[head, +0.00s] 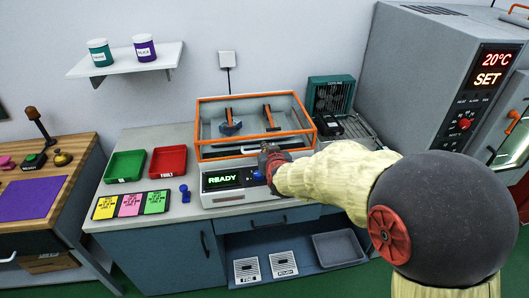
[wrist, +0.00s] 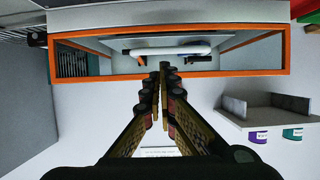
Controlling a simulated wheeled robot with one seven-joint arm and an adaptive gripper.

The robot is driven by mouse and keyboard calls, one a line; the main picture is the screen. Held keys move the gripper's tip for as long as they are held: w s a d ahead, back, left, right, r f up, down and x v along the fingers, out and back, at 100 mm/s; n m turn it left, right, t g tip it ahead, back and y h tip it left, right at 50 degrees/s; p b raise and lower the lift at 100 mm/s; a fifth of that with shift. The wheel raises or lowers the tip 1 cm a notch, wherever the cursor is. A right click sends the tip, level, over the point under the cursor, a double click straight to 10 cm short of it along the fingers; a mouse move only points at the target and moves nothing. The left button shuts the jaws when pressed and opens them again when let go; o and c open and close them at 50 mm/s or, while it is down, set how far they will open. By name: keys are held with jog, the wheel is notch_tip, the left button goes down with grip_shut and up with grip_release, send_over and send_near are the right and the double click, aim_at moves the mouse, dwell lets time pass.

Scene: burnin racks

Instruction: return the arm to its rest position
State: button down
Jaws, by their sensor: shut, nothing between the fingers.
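My arm, in a pale cover, reaches in from the right in the head view. My gripper (head: 266,149) is in front of the orange-framed clear box (head: 203,140), close to its front handle. In the wrist view the fingers of my gripper (wrist: 164,67) come together at the tips, with nothing between them. The box's orange frame (wrist: 95,72) and a white bar handle (wrist: 167,49) lie just beyond the fingertips. I cannot tell whether the fingers touch the box.
Below the box, a unit's display (head: 224,180) reads READY. A green tray (head: 125,166), a red tray (head: 167,162) and a blue peg-like piece (head: 184,193) lie left. A fan unit (head: 329,95) and a grey oven (head: 428,75) stand right. A wall shelf (head: 126,61) holds two jars.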

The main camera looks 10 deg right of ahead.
jog(key=s+a+f+g+p, duration=0.1)
jog(key=s+f+g, duration=0.3)
jog(key=s+f, duration=0.9)
jog(key=s+r+g+y, duration=0.15)
jog(key=s+g, duration=0.25)
jog(key=s, duration=0.6)
jog(key=s+d+r, duration=0.3)
jog(key=s+r, duration=0.5)
jog(key=r, duration=0.1)
jog(key=s+d+r+h, duration=0.1)
jog(key=s+d+r, duration=0.2)
jog(key=s+r, duration=0.5)
jog(key=shift+s+d+r, duration=0.2)
jog(key=shift+s+r, duration=0.05)
jog(key=shift+r, duration=0.7)
